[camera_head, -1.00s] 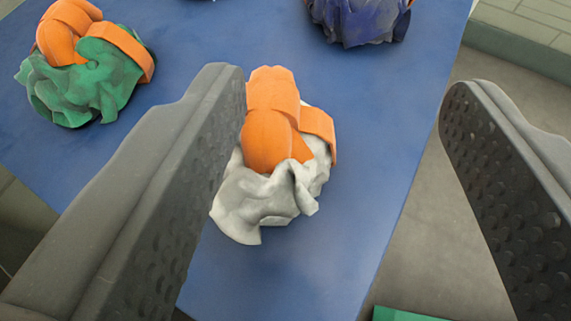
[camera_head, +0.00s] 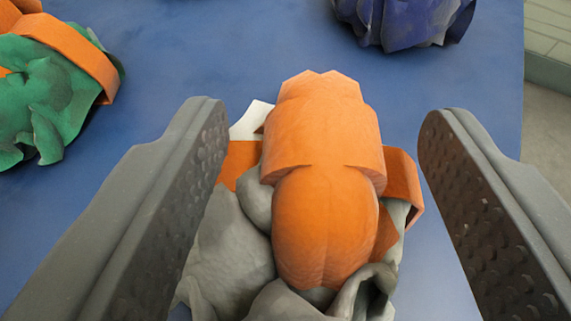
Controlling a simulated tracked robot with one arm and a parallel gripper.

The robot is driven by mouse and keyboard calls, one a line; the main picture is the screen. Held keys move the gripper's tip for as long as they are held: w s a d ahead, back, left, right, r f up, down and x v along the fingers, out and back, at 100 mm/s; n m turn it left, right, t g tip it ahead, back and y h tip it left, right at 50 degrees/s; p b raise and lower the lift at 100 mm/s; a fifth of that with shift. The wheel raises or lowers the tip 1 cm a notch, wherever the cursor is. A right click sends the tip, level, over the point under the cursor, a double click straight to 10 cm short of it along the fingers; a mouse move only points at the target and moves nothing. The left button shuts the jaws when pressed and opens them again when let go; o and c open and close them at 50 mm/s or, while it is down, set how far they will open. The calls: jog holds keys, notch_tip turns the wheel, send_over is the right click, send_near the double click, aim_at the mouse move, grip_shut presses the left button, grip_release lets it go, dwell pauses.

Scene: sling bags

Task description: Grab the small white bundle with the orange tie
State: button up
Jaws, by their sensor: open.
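The small white bundle (camera_head: 232,245) with its orange tie (camera_head: 325,225) is large in the lower middle of the view, on a blue surface. Its cloth looks greyish in shade, with a white corner at its upper left. My gripper (camera_head: 320,125) is open, with one dark studded finger on each side of the bundle. The left finger overlaps the bundle's left edge in the picture. A strip of blue shows between the orange tie and the right finger. The bundle's lower part is cut off by the frame's bottom edge.
A green bundle with an orange tie (camera_head: 50,85) lies at the left edge. A dark blue-purple bundle (camera_head: 405,20) lies at the top right. The blue surface (camera_head: 220,45) is bare between them. Its right edge shows at the far right, with grey floor beyond.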

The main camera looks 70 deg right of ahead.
jog(key=x, duration=0.2)
jog(key=shift+d+f, duration=0.2)
jog(key=shift+d, duration=0.15)
jog(key=shift+w, duration=0.1)
grip_shut()
jog(key=shift+r, duration=0.2)
